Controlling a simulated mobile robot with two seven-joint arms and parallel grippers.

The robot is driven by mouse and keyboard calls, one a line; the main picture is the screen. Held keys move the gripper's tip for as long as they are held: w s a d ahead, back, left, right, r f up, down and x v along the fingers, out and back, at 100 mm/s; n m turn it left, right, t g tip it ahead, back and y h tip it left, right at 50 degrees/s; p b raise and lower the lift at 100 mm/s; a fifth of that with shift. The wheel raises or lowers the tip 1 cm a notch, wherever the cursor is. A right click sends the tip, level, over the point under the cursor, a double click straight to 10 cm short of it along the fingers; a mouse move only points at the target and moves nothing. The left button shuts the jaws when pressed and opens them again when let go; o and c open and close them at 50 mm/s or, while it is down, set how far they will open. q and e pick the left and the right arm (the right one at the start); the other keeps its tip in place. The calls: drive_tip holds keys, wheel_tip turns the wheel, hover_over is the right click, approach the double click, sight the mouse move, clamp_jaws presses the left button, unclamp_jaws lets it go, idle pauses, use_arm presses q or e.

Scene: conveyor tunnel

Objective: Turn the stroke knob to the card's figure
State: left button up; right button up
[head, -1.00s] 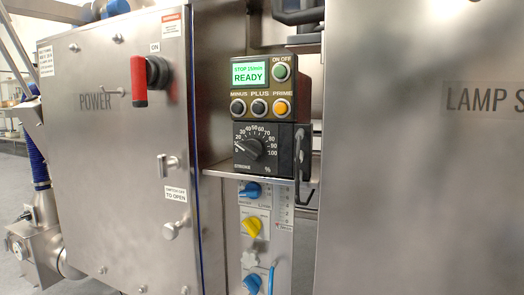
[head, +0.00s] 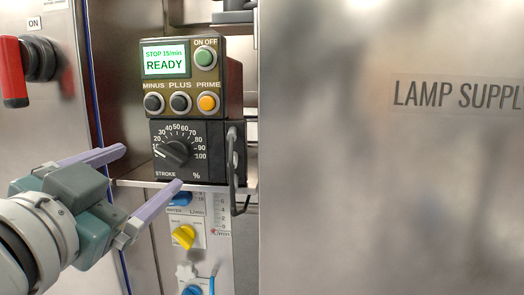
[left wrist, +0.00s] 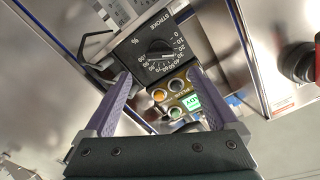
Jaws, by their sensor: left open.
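The black stroke knob (head: 172,153) sits on the dark front of a small dosing unit, inside a printed scale up to 100 %. Its pointer faces left, near the low end of the scale. The knob also shows upside down in the left wrist view (left wrist: 160,47). My left gripper (head: 150,166) is open and empty, its two purple fingers reaching toward the dial from the lower left. In the left wrist view the fingertips (left wrist: 160,75) stand apart on either side of the unit, short of the knob. I cannot make out a card with a figure. My right gripper is not in view.
Above the dial are a green display (head: 165,62) reading READY, a green button (head: 205,57) and several other buttons. A black latch (head: 235,165) is at its right. Below the shelf are blue and yellow knobs (head: 184,236). A LAMP SUPPLY cabinet (head: 330,200) closes off the right.

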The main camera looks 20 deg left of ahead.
sight(169, 155)
use_arm(q)
drive_tip(key=b+x, duration=0.1)
drive_tip(key=x, duration=0.6)
drive_tip(key=shift+w+a, duration=0.1)
drive_tip(key=shift+w, duration=0.2)
drive_tip(key=c, duration=1.4)
